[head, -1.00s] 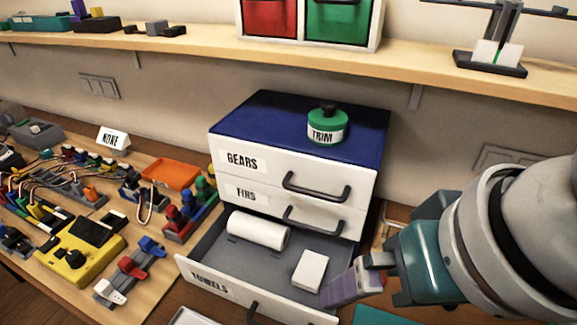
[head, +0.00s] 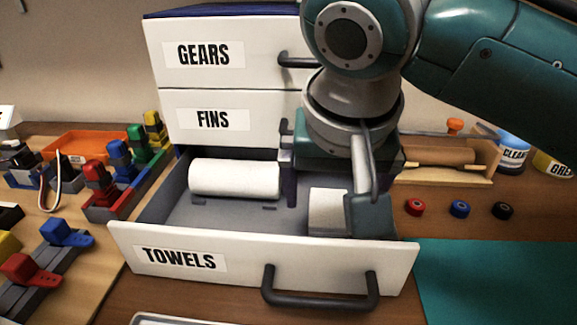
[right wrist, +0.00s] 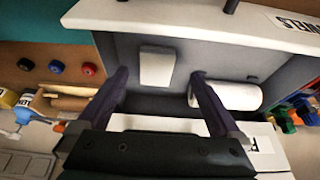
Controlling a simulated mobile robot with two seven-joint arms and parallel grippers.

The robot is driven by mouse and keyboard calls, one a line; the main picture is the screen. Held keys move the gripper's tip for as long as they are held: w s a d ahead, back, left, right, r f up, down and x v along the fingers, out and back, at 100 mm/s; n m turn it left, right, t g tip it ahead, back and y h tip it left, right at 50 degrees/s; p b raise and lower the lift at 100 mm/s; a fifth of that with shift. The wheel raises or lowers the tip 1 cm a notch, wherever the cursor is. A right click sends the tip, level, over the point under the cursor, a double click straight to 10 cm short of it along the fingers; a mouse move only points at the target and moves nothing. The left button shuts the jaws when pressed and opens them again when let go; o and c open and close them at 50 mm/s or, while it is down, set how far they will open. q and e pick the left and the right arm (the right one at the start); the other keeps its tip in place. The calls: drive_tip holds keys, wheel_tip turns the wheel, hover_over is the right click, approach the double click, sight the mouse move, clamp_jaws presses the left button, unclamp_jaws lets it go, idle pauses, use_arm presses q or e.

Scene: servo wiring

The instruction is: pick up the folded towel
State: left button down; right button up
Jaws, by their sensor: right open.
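The folded towel (head: 326,211) is a small white block lying on the floor of the open drawer marked TOWELS (head: 225,262), at its right side. In the right wrist view the folded towel (right wrist: 157,67) shows between the finger lines, beyond the fingertips. My right gripper (head: 330,203) is over the drawer, pointing down, open and empty. In the right wrist view my right gripper (right wrist: 160,76) has its dark fingers spread wide, wider than the towel. Part of the towel is hidden behind a finger in the head view. My left gripper is not in view.
A white roll (head: 234,178) lies in the drawer left of the towel. The closed GEARS (head: 260,55) and FINS (head: 260,120) drawers rise above the open one. A dark handle (head: 320,295) juts from its front. A teal mat (head: 475,280) lies clear at right.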

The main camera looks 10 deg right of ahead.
sight(330, 219)
drive_tip(key=x, duration=0.3)
drive_tip(key=b+x, duration=0.1)
drive_tip(key=x, duration=0.2)
drive_tip(key=shift+s+d+f, duration=0.1)
drive_tip(key=shift+d, duration=0.15)
drive_tip(key=shift+c, duration=0.2)
drive_tip(key=c, duration=1.3)
